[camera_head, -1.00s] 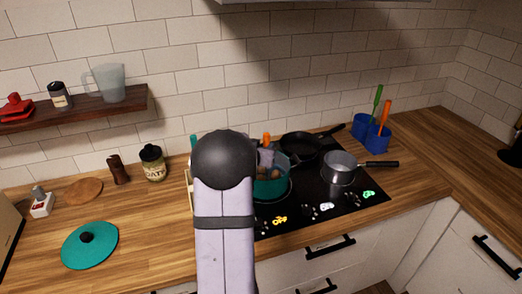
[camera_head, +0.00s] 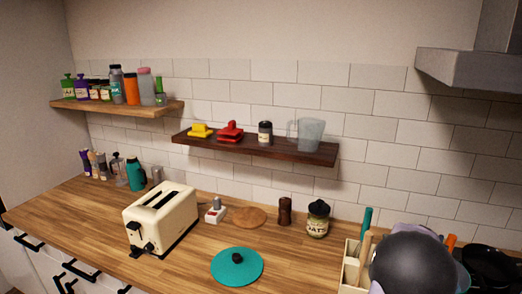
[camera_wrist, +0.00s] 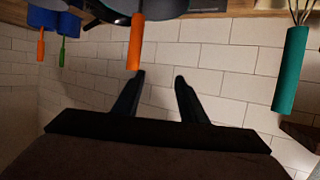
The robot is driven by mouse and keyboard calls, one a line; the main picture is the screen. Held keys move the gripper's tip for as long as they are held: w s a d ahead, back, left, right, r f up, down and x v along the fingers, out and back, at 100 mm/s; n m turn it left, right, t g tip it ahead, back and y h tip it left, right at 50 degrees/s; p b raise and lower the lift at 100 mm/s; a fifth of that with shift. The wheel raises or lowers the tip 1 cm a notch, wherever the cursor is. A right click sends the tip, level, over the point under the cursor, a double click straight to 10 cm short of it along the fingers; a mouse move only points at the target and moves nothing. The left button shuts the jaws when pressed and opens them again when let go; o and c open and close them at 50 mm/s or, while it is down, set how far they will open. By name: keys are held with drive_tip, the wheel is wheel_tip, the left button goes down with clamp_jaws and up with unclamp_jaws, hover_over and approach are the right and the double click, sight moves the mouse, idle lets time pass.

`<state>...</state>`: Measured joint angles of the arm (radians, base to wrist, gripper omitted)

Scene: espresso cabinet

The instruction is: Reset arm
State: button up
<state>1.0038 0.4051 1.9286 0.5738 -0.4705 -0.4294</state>
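My gripper (camera_wrist: 160,76) shows in the wrist view with its two dark fingers apart and nothing between them. An orange handle (camera_wrist: 134,42) hangs in the picture just beyond the left fingertip; I cannot tell the exact gap. A teal handle (camera_wrist: 290,70) is farther off at the right. The wrist picture appears upside down. In the head view, my arm's dark round joint fills the lower right corner, and my gripper is hidden behind it. A bit of the orange handle (camera_head: 450,241) shows beside the joint.
A wooden utensil holder (camera_head: 352,266) stands left of my arm, with a black pan (camera_head: 490,262) to its right. A teal lid (camera_head: 237,267), toaster (camera_head: 160,218) and oats jar (camera_head: 318,219) are on the counter. A dark shelf (camera_head: 255,147) and hood (camera_head: 470,68) are above.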

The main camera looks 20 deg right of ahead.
drive_tip(key=w+a+r+n+t+y+b, duration=0.1)
drive_tip(key=w+a+r+n+t+b, duration=0.25)
drive_tip(key=w+a, duration=0.35)
drive_tip(key=w+a+r+n+t+b, duration=0.2)
drive_tip(key=w+a+r+t+b, duration=0.15)
drive_tip(key=w, duration=0.45)
drive_tip(key=w+a+f+n+y+p, duration=0.1)
drive_tip(key=w+a+f+n+y, duration=0.15)
drive_tip(key=a, duration=0.55)
drive_tip(key=w+a+f+n+y+p, duration=0.15)
drive_tip(key=a+f+y, duration=0.25)
drive_tip(key=a, duration=0.4)
drive_tip(key=s+a+f+n+g+y+p, duration=0.1)
drive_tip(key=s+a+f+g+y+p, duration=0.2)
drive_tip(key=a, duration=0.7)
drive_tip(key=s+a+f+n+g+y+p, duration=0.1)
drive_tip(key=s+a+f+g+y, duration=0.1)
drive_tip(key=s+a+f, duration=0.5)
drive_tip(key=s+a+f+n+g+p, duration=0.3)
drive_tip(key=s+a+g, duration=0.3)
drive_tip(key=s+a, duration=0.6)
drive_tip(key=s+y, duration=0.1)
drive_tip(key=s, duration=0.2)
drive_tip(key=shift+p, duration=0.4)
